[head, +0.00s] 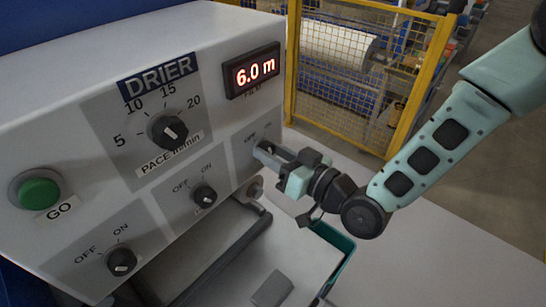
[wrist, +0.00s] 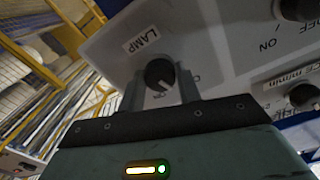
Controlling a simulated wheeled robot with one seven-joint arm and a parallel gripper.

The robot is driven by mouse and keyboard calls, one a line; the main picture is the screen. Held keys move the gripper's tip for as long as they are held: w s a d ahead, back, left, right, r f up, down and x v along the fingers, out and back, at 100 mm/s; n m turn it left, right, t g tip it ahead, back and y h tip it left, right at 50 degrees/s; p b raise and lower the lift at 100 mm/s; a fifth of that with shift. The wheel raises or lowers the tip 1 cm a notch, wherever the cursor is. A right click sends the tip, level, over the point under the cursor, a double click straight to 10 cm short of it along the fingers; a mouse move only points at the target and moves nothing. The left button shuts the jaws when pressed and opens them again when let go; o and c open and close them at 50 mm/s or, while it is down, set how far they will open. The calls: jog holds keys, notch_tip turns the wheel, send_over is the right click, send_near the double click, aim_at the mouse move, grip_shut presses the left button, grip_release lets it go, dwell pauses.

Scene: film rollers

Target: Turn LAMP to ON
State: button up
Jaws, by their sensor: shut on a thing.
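The LAMP knob (wrist: 159,72) is a round black dial on the grey panel, under its LAMP label (wrist: 141,40) in the wrist view. My gripper (wrist: 159,88) has one finger on each side of the knob and is shut on it. A pale mark on the knob points down in the wrist view, towards lettering that looks like ON. The other position label is mostly covered by a finger. In the head view my gripper (head: 265,153) reaches the panel's right end and hides the knob.
To the left on the panel are two more OFF/ON knobs (head: 204,196) (head: 121,261), the PACE dial (head: 167,130) and a green GO button (head: 40,194). A yellow mesh fence (head: 400,95) stands behind.

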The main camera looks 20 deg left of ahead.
jog(key=shift+w+m+b, duration=0.1)
jog(key=shift+m+b, duration=2.55)
jog(key=shift+m, duration=2.35)
jog(key=o, duration=1)
jog(key=shift+c, duration=0.2)
